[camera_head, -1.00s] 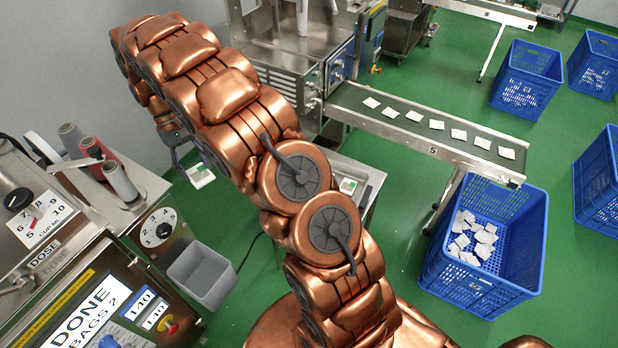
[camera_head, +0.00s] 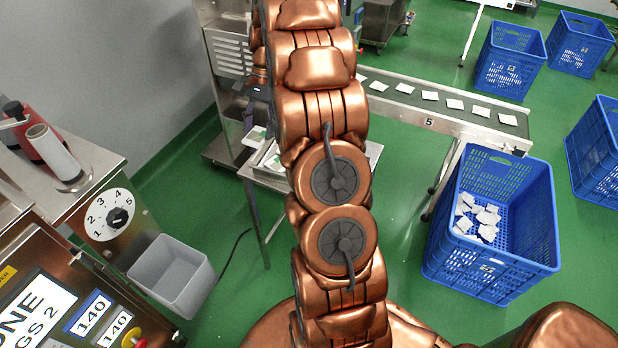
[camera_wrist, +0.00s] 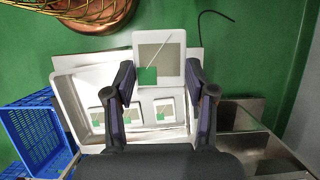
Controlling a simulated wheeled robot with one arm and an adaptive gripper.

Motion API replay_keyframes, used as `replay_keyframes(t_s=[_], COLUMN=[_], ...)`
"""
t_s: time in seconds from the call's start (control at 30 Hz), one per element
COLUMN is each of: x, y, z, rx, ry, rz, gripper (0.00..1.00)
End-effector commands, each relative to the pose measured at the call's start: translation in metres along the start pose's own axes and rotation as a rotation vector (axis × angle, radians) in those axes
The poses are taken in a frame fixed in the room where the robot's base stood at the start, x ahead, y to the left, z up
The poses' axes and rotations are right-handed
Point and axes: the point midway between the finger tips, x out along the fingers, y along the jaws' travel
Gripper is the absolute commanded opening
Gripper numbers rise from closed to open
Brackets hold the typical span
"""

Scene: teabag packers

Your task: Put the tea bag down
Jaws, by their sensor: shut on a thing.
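My gripper (camera_wrist: 160,79) is shut on a white tea bag (camera_wrist: 171,41) with a green tag and a pale string, held by its left and right edges. In the wrist view the tea bag is above a metal tray (camera_wrist: 72,100) and covers part of its far edge. Several similar tea bags (camera_wrist: 165,110) lie in a row in the tray, partly hidden by my fingers. In the head view the held tea bag (camera_head: 254,136) shows just left of my arm, near a small metal stand (camera_head: 284,180). My arm hides most of the gripper there.
A conveyor (camera_head: 430,112) carries white bags toward a blue crate (camera_head: 490,235) with several bags inside. More blue crates stand at the right. A grey bin (camera_head: 172,275) and control machine (camera_head: 60,270) are at the left. Metal bins (camera_wrist: 250,135) adjoin the tray's right.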

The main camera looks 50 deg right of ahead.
Motion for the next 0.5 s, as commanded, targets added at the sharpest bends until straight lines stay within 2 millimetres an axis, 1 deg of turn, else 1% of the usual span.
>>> replay_keyframes(t_s=[0.03, 0.2, 0.4, 0.5], x=[0.014, 0.023, 0.033, 0.035], y=[0.012, 0.048, 0.083, 0.094], z=[-0.017, -0.052, -0.081, -0.089], rx=[0.067, 0.294, 0.511, 0.578], ry=[0.0, 0.0, -0.001, -0.001], rz=[-0.03, -0.126, -0.213, -0.241], gripper=[0.45, 0.45, 0.45, 0.45])
